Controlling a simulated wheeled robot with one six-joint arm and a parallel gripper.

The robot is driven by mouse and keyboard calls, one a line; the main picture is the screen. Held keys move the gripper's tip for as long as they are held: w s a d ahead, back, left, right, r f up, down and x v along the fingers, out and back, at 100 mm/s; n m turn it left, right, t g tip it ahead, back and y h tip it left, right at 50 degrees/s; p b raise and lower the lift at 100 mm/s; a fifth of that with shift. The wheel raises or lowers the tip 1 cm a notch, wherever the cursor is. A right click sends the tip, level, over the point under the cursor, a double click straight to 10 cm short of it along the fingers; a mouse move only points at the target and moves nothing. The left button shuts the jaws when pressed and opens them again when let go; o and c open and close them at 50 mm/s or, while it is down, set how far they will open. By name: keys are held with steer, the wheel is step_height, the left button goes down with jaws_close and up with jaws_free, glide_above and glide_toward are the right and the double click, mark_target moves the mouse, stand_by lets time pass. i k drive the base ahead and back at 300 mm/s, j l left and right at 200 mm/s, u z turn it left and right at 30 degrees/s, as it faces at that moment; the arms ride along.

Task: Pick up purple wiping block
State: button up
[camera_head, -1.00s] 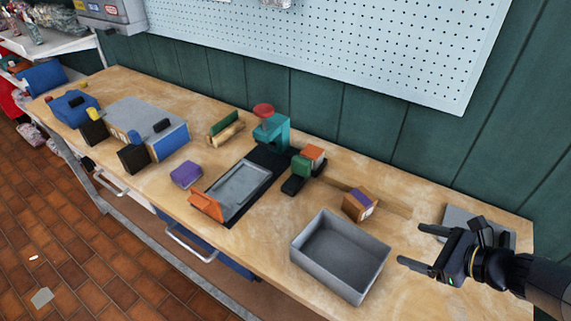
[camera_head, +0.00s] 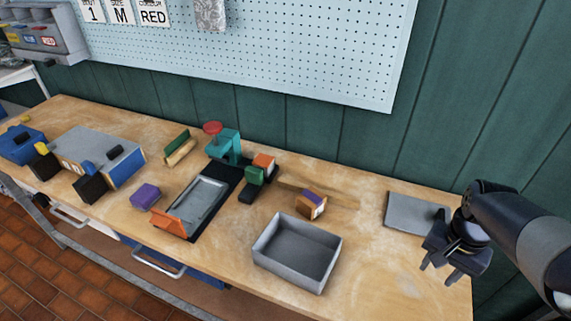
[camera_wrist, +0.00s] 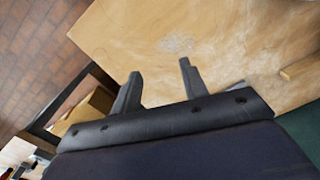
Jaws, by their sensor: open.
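A small purple block (camera_head: 145,195) lies on the bench, left of the orange-ended tray fixture. A second block with a purple top and an orange-brown body (camera_head: 311,204) stands behind the grey bin. I cannot tell for sure which is the wiping block. My gripper (camera_head: 448,276) is at the right end of the bench, open and empty, far to the right of both blocks. The wrist view shows its two fingers (camera_wrist: 160,68) apart over bare wood, with neither purple block in sight there.
An open grey bin (camera_head: 257,255) stands at the front middle. A teal stand with a red knob (camera_head: 222,143) and a green and orange piece (camera_head: 256,176) rise behind. A grey plate (camera_head: 410,212) lies near my gripper. A pegboard wall (camera_head: 270,50) bounds the back.

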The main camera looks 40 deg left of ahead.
mark_target(143, 199)
steer(key=k+j+u, duration=0.1)
steer(key=j+u, duration=0.2)
steer(key=j, duration=1.45)
steer(key=j+u, duration=0.3)
steer(key=j, duration=1.4)
